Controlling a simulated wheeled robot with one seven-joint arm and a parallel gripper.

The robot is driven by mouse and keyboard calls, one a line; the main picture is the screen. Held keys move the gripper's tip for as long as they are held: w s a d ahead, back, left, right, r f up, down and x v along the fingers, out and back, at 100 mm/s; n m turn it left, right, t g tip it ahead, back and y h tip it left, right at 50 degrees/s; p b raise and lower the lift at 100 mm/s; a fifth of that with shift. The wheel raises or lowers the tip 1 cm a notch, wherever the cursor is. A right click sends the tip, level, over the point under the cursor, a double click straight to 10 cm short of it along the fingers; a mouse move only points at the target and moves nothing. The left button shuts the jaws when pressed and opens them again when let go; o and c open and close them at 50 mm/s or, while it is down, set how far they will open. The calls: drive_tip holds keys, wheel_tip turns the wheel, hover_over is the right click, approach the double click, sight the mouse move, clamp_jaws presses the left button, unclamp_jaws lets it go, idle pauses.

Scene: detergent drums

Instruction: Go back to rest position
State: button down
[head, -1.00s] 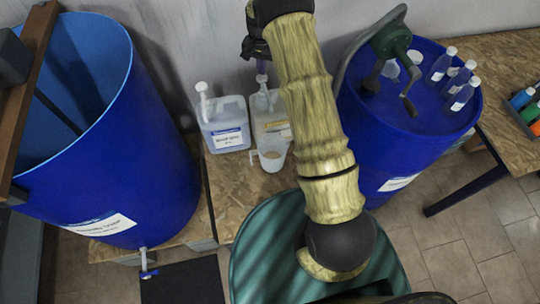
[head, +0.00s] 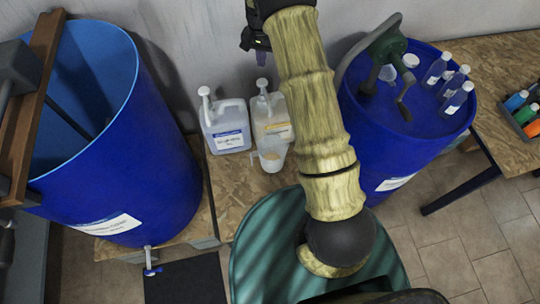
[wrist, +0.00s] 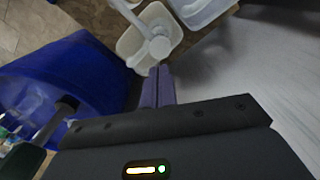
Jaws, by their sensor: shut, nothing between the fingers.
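My gripper (wrist: 158,87) shows in the wrist view as two purple fingers pressed together with nothing between them. A pale jug with a white pump top (wrist: 158,45) lies just past the fingertips in that view, apart from them as far as I can tell. In the head view my arm reaches up past the jugs to the wall.
A large open blue drum (head: 125,180) stands left and a closed blue drum (head: 372,150) right, with a hand pump (head: 388,50) and several small bottles (head: 455,80) on top. Another jug (head: 225,128) and a clear measuring cup (head: 270,155) stand on the wooden bench (head: 235,190).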

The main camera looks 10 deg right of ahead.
idle(0.5)
drive_tip(key=s+r+n+t+b, duration=0.1)
drive_tip(key=s+r+n, duration=0.2)
drive_tip(key=s, duration=1.2)
drive_tip(key=s+r+n+t+b, duration=0.1)
drive_tip(key=s+r+n+b, duration=0.1)
drive_tip(key=s, duration=1.4)
wheel_tip(320, 180, up, 3)
drive_tip(key=shift+s+f+n+t, duration=0.15)
drive_tip(key=shift+n+t, duration=0.15)
drive_tip(key=shift+n, duration=0.2)
